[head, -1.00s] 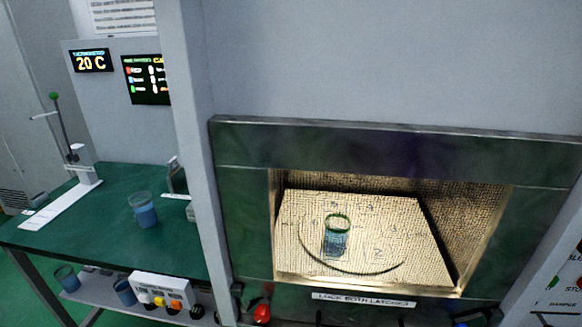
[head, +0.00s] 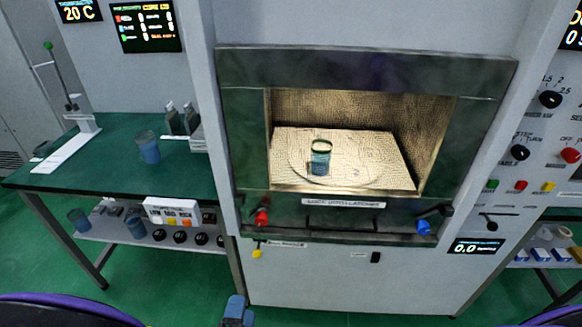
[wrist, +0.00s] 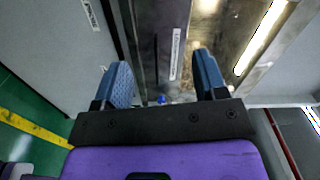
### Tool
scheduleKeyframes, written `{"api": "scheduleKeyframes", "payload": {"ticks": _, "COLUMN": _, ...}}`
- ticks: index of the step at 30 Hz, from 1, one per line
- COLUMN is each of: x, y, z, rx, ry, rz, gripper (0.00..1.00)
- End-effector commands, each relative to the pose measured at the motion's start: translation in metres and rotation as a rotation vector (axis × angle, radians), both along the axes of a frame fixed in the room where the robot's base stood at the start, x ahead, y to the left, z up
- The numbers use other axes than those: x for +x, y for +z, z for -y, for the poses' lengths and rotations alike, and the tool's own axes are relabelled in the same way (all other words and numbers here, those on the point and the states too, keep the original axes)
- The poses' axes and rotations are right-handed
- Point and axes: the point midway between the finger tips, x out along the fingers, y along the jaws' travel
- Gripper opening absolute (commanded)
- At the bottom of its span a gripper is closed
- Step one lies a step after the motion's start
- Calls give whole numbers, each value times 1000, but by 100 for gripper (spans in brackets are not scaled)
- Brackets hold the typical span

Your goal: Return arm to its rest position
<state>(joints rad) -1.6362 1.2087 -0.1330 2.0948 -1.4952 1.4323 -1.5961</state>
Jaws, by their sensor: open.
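My gripper (wrist: 162,68) shows in the wrist view with its two blue fingers wide apart and nothing between them. Beyond the fingers are the grey front of the machine and a label strip. In the head view a blue finger-like part (head: 235,312) shows at the bottom edge, low in front of the machine and apart from it; the rest of my gripper is out of that view. The microwave chamber (head: 366,68) is open at the front. A beaker with blue content (head: 320,160) stands upright on the marked plate inside, well away from my gripper.
A green bench (head: 100,177) at left holds another blue beaker (head: 147,150), a stand and bottles. Red (head: 262,218) and blue (head: 423,227) latch knobs stick out below the chamber. A control panel (head: 545,150) is at right. Green floor is free at lower left.

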Motion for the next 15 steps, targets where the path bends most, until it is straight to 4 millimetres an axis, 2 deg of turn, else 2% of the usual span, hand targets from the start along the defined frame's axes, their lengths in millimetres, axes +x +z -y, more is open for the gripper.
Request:
{"api": "scheduleKeyframes", "payload": {"ticks": 8, "x": 16, "y": 20, "z": 7, "rx": 91, "ry": -88, "rz": -9, "gripper": 66}}
{"api": "scheduleKeyframes", "payload": {"ticks": 15, "x": 36, "y": 47, "z": 19, "rx": 219, "ry": -209, "rz": -14, "gripper": 66}}
